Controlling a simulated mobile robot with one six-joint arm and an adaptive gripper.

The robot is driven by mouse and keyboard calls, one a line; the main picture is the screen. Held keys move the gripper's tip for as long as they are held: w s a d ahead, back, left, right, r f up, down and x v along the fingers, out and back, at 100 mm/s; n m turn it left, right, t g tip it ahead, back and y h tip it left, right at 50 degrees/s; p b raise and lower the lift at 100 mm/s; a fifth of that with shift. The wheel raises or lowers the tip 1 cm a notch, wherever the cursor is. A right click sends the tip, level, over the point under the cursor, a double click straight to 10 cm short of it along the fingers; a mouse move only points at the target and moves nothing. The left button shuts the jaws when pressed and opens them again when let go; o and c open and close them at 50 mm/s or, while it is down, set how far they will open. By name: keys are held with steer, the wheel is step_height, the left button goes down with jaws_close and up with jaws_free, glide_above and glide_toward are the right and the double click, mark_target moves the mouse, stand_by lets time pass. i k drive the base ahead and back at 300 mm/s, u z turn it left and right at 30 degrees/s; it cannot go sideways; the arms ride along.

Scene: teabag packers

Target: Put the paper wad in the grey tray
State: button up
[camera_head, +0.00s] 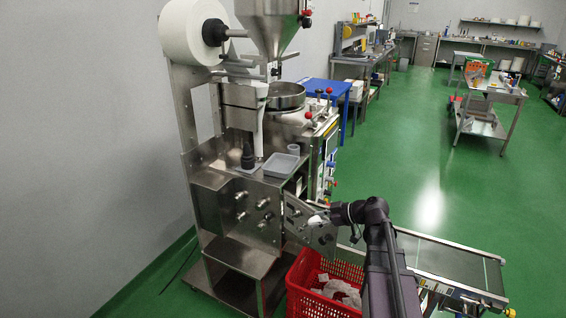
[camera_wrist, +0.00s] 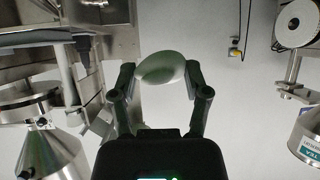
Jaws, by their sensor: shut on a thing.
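The paper wad (camera_wrist: 161,70) is a pale, smooth, rounded lump. In the wrist view it sits between the two fingertips of my gripper (camera_wrist: 160,78), which is shut on it. In the head view the wad is a small white spot (camera_head: 316,220) at the end of my gripper (camera_head: 322,218), in front of the steel machine. The grey tray (camera_head: 270,172) is shallow and rectangular, looks empty, and rests on the machine's ledge. My gripper is to the right of the tray and lower in the picture, apart from it.
A small grey cup (camera_head: 293,149) stands just behind the tray, and a dark post-like part (camera_head: 248,158) is at its left. A red crate (camera_head: 300,290) with pale bags stands below my gripper. A conveyor (camera_head: 450,262) runs off to the right.

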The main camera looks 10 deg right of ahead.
mark_target(281, 169)
steer(key=u, duration=0.05)
steer(key=i, duration=1)
